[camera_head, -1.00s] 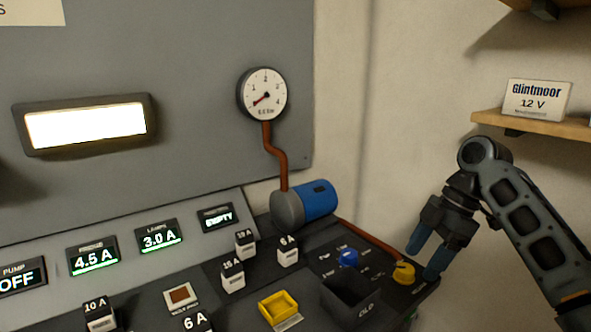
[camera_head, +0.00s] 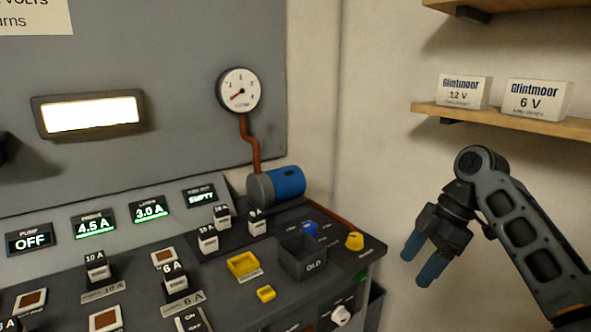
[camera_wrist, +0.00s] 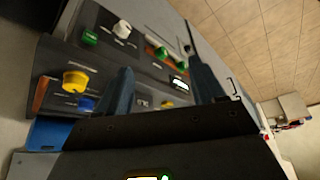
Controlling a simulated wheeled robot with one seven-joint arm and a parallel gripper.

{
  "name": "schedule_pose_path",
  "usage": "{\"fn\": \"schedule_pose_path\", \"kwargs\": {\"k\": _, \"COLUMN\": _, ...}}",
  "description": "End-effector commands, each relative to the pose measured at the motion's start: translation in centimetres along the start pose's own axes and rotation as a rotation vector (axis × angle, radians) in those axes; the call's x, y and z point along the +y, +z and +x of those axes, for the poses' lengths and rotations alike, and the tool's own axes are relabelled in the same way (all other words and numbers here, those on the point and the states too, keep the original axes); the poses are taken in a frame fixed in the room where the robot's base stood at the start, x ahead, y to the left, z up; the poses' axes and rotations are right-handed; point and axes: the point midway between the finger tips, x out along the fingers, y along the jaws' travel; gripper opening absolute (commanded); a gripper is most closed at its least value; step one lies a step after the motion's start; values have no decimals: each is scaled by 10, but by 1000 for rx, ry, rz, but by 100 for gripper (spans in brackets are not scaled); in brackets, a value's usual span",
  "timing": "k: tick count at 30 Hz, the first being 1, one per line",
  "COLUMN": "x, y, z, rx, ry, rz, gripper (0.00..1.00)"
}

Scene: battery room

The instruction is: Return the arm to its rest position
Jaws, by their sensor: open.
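My gripper (camera_head: 421,262) hangs at the right in the head view, to the right of the console's end. Its two blue fingers are apart and point down and to the left, with nothing between them. My grey arm runs from it to the lower right corner. In the wrist view, the gripper's fingers (camera_wrist: 160,85) are spread, with the tilted console behind them.
The console (camera_head: 345,260) carries several fuses, a yellow tray (camera_head: 242,264), a black OLD bin (camera_head: 303,257), a blue knob (camera_head: 309,229) and a yellow knob (camera_head: 354,241). A wooden shelf (camera_head: 500,119) with two Glintmoor boxes is above my arm. Bare wall lies behind it.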

Motion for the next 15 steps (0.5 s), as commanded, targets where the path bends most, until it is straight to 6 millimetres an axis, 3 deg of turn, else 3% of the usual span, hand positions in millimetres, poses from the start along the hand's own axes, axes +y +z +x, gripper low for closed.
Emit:
{"fn": "schedule_pose_path", "kwargs": {"k": 8, "x": -3, "y": -9, "z": 38, "rx": 47, "ry": 53, "rz": 53, "gripper": 68}}
{"fn": "schedule_pose_path", "kwargs": {"k": 15, "x": -12, "y": -24, "z": 90, "rx": 117, "ry": 131, "rz": 143, "gripper": 68}}
